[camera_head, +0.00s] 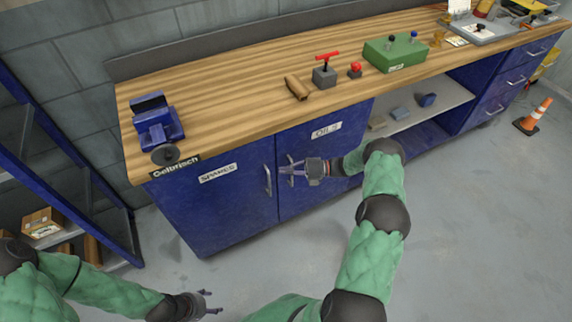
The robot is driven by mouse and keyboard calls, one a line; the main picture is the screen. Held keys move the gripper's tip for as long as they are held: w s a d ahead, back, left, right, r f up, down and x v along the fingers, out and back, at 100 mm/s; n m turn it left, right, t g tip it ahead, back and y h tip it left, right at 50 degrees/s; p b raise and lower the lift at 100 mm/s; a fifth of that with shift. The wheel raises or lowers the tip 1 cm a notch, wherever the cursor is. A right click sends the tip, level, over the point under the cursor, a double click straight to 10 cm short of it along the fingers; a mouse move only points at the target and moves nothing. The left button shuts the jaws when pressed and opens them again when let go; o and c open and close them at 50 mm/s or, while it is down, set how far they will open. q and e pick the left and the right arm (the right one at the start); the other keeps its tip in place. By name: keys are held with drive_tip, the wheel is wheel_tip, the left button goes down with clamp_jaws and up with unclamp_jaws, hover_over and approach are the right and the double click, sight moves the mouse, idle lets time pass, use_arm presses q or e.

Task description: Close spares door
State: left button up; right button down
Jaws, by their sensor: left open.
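The blue spares door (215,205) is the left door under the workbench, with a white SPARES label and a vertical handle (267,180) at its right edge. It looks flush with the cabinet front. The oils door (318,155) is beside it on the right, and its handle (291,163) is partly hidden by my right gripper. My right gripper (284,171) points left in front of the oils handle; I cannot tell whether it touches it or how far its fingers are apart. My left gripper (209,302) is open and empty, low over the floor, well away from the doors.
The wooden worktop (230,90) carries a blue vise (157,122), a green box (394,52) and small parts. Open shelves (440,105) are to the right. A blue rack (60,160) stands at left, an orange cone (535,117) at far right. The floor in front is clear.

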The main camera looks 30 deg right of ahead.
drive_tip(key=w+d, duration=0.1)
drive_tip(key=d, duration=0.8)
drive_tip(key=shift+d, duration=0.3)
drive_tip(key=shift+w, duration=0.1)
